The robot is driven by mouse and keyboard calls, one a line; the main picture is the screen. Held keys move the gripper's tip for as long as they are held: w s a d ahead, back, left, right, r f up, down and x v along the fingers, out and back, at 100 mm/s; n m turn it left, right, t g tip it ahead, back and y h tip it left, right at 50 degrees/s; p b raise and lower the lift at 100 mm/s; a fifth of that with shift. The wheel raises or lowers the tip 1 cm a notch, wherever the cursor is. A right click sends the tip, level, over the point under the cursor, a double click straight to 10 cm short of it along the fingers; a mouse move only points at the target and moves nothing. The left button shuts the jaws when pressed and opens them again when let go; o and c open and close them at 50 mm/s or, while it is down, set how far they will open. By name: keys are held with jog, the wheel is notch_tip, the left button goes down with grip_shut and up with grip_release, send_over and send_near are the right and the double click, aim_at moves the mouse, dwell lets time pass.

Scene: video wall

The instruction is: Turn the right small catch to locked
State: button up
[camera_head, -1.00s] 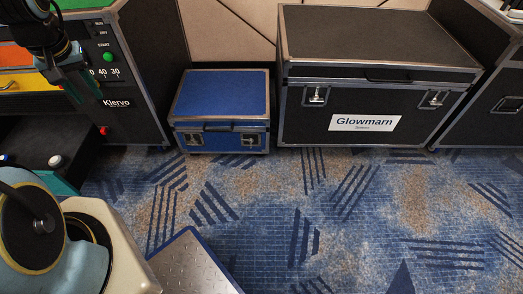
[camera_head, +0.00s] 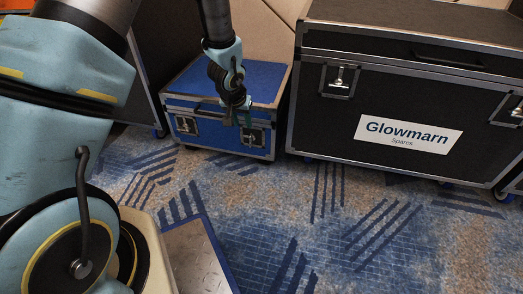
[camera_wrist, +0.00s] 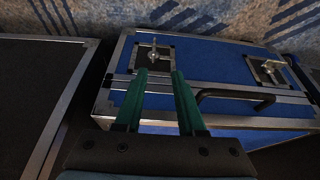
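The small blue case (camera_head: 262,84) stands on the carpet, with a catch at each end of its front face. Its right small catch (camera_head: 252,138) shows in the head view just beyond my gripper (camera_head: 238,116). In the wrist view, which is turned about, this catch (camera_wrist: 154,54) lies at the left, just ahead of my gripper (camera_wrist: 160,74). The two green fingers are apart, with nothing between them. The catch's silver knob stands roughly upright in that picture. The left small catch (camera_head: 186,125) also shows in the wrist view (camera_wrist: 268,69). Neither catch's lock setting can be read.
The case's black handle (camera_wrist: 235,97) runs close to one finger in the wrist view. The large black Glowmarn case (camera_head: 400,105) stands close to the right of the blue case, with its own bigger catch (camera_head: 339,80). Patterned carpet (camera_head: 330,215) in front is free.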

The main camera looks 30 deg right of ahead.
aim_at(250, 137)
jog(key=b+x, duration=0.1)
jog(key=x, duration=0.3)
jog(key=b+x, duration=0.2)
jog(key=x, duration=0.2)
jog(key=b+x, duration=0.2)
jog(key=x, duration=0.2)
jog(key=shift+s+d, duration=0.35)
jog(key=shift+s, duration=0.05)
grip_shut()
